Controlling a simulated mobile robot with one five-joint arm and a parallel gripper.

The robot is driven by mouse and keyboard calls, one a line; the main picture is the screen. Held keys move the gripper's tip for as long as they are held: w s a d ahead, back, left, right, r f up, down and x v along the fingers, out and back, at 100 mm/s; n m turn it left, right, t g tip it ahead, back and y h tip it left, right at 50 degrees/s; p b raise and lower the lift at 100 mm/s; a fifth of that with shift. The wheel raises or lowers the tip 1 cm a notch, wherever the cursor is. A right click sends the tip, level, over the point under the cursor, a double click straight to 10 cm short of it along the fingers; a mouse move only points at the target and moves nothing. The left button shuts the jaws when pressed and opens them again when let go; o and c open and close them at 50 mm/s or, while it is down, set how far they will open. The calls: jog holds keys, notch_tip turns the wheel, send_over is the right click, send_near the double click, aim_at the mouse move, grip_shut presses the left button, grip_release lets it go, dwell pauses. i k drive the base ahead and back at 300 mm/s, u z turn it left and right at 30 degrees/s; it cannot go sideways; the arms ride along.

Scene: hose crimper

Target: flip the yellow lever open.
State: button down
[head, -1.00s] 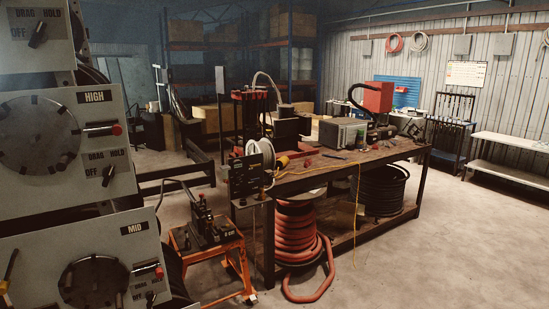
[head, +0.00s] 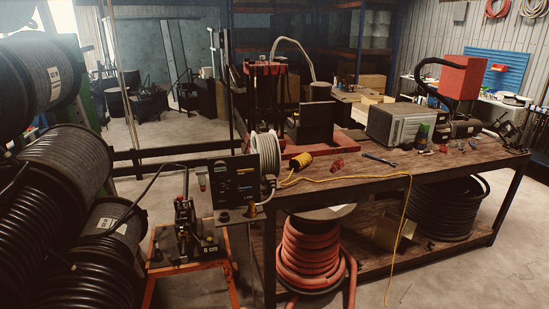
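I cannot make out a yellow lever in the head view now. A yellow object (head: 300,161) lies on the workbench with a yellow cord (head: 350,178) running from it, but its shape does not let me call it a lever. A control box (head: 236,185) with a dark face is at the left end of the bench, beside a small dark machine (head: 186,228) with upright parts on an orange stand (head: 190,270). My gripper is not in view.
Black hose reels (head: 65,175) fill the left side. The wooden workbench (head: 440,160) carries a red press frame (head: 267,90), a grey box (head: 397,125) and a red machine (head: 461,77). A red hose coil (head: 308,255) stands below. Floor (head: 505,240) is clear at the right.

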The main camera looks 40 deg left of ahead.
aim_at(238, 170)
jog(key=i, duration=0.5)
jog(key=u, duration=3.2)
jog(key=i, duration=1.65)
jog(key=z, duration=0.1)
